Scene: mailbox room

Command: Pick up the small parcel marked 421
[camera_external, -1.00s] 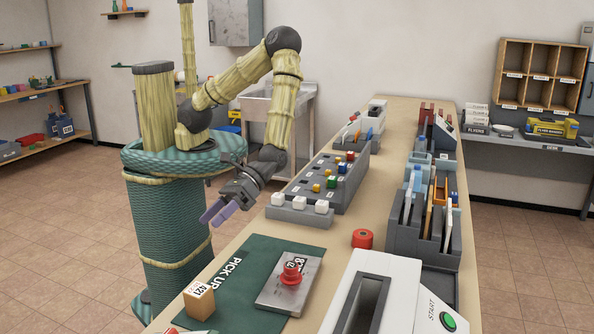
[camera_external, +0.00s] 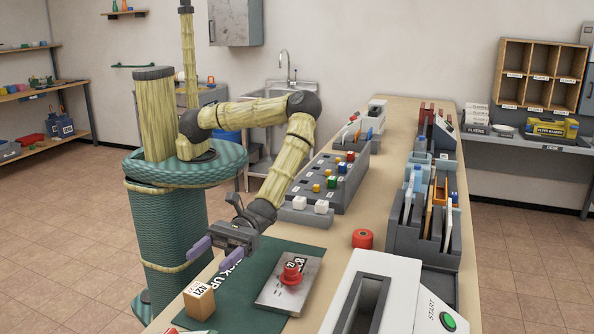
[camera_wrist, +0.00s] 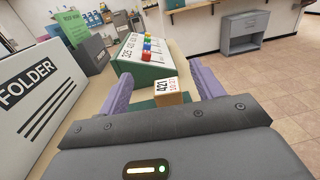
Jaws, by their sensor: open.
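The small parcel marked 421 (camera_external: 199,301) is a tan box with a white label, standing near the left edge of the green pick-up mat (camera_external: 240,290). In the wrist view the parcel (camera_wrist: 168,92) shows ahead of my gripper, between the two purple fingers, with its 421 label readable. My gripper (camera_external: 222,257) is open and empty. It hangs above the mat, higher than the parcel and apart from it.
A white machine with a slot (camera_external: 372,290) and a red roll (camera_external: 362,239) stand farther right. A grey sorting rack (camera_external: 330,185) stands behind.

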